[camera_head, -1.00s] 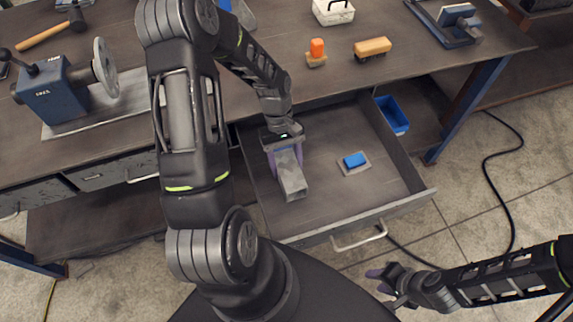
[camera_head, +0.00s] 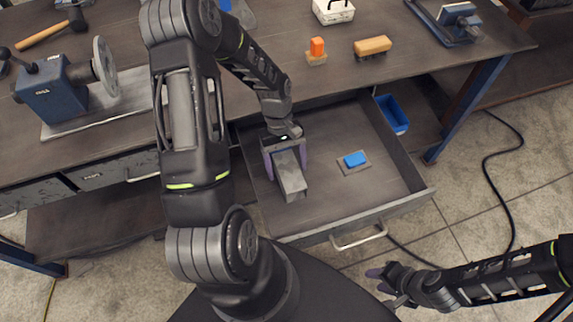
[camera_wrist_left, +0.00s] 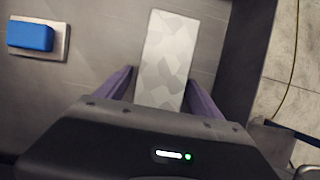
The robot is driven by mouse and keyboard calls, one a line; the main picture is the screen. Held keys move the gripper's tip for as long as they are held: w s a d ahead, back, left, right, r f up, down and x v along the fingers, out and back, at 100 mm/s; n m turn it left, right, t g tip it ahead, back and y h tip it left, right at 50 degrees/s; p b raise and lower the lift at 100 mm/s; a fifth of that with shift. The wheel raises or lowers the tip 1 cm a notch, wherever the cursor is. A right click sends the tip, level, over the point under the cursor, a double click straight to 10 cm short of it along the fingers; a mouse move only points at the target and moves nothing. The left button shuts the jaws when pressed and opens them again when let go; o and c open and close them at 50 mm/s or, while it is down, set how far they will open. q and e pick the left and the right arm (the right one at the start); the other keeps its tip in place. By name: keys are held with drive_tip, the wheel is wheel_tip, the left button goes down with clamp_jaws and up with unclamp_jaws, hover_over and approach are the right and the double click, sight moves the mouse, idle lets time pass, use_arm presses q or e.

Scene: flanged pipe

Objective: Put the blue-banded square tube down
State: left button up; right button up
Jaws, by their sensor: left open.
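The grey square tube (camera_head: 290,176) lies in the left part of the open drawer (camera_head: 325,212). No blue band shows on its visible part. My left gripper (camera_head: 286,158) is over the tube's far end, with its purple fingers open on either side. In the left wrist view the tube (camera_wrist_left: 165,58) lies between the spread fingers, with a gap beside the left finger; my gripper body hides its near end. My right gripper (camera_head: 384,279) hangs outside the drawer at the lower right; its jaw opening is unclear.
A blue block on a grey plate (camera_head: 354,160) lies in the drawer, right of the tube. The drawer floor around it is clear. The drawer walls stand close on the left. A wooden brush (camera_head: 373,47) and an orange-topped item (camera_head: 317,50) are on the bench above.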

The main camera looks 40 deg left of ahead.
use_arm(q)
drive_tip(key=shift+r, duration=0.15)
drive_tip(key=shift+r, duration=0.15)
drive_tip(key=b+v, duration=0.1)
drive_tip(key=v, duration=1)
drive_tip(key=shift+w+a+r, duration=0.1)
drive_tip(key=shift+r, duration=0.3)
